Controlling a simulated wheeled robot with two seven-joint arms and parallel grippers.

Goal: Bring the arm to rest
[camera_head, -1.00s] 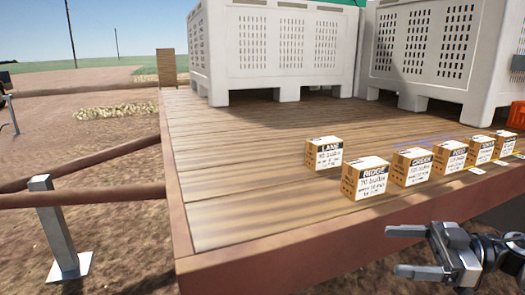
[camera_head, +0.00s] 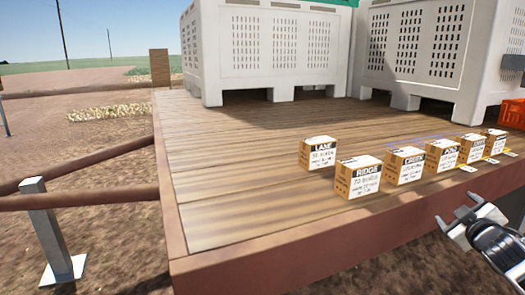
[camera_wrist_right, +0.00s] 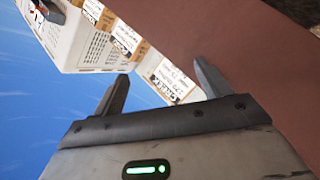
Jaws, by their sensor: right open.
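My right gripper (camera_head: 458,226) is at the lower right of the head view, in front of the wooden deck's near edge. Its two fingers are apart and nothing is between them. In the right wrist view the open fingers (camera_wrist_right: 160,92) point toward a labelled box (camera_wrist_right: 168,78), with a gap to it that I cannot judge. Several small labelled boxes stand on the deck, among them the LANE box (camera_head: 318,154), the RIDGE box (camera_head: 358,178) and the CREEK box (camera_head: 404,167). My left gripper does not show.
The wooden deck (camera_head: 225,185) has bare planks at its left and middle. Large white slotted bins (camera_head: 265,50) stand at the back. An orange crate (camera_head: 512,114) is at the right edge. Brown rails (camera_head: 90,197) and a metal post (camera_head: 46,225) are at the left.

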